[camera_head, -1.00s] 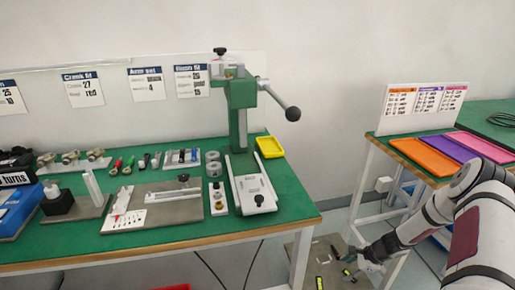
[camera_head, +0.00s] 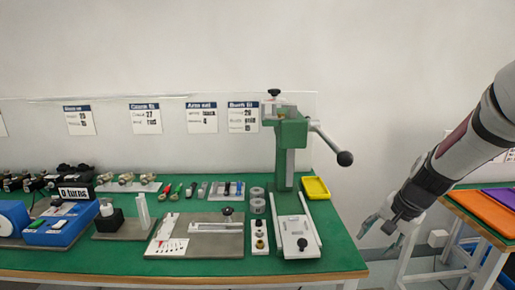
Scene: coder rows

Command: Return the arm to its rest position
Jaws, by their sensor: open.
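My arm comes in from the right edge of the head view and points down and to the left. My gripper (camera_head: 379,237) is at its end, with teal fingertips spread apart and nothing seen between them. It hangs in front of the gap between the green-topped bench (camera_head: 345,257) and the table at the right (camera_head: 466,209). It appears apart from both.
A green press (camera_head: 291,150) with a black-knobbed lever stands at the bench's right end, beside a yellow tray (camera_head: 315,188). Fixtures and small tools cover the bench. Orange (camera_head: 489,212) and purple mats lie on the right table. White wall stands behind.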

